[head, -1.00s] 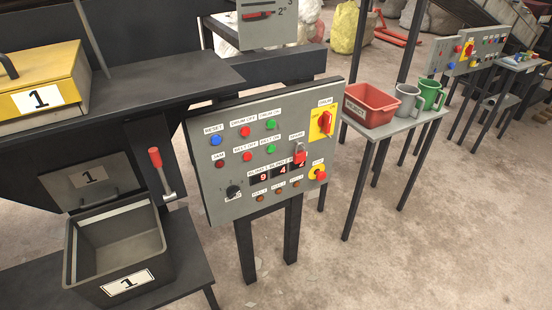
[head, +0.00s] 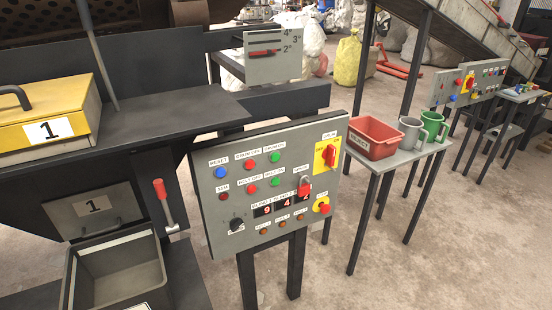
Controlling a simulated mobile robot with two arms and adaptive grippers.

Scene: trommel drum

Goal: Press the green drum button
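The grey control panel (head: 233,240) stands tilted on dark legs at the centre of the head view. The green drum button (head: 275,157) is in its top row, under a label that reads as drum on. A red drum-off button (head: 249,163) is left of it, then a blue reset button (head: 221,172). A second green button (head: 275,182), labelled belt on, is directly below. A red rotary switch (head: 329,155) on a yellow plate is at the panel's upper right. Neither of my grippers is in view, and nothing covers the green drum button.
A red-handled lever (head: 160,189) stands left of the panel, near an open grey bin (head: 117,268) and a yellow box (head: 40,115). On the right, a small table (head: 398,158) holds a red bin (head: 374,138) and grey and green mugs. The floor before the panel is clear.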

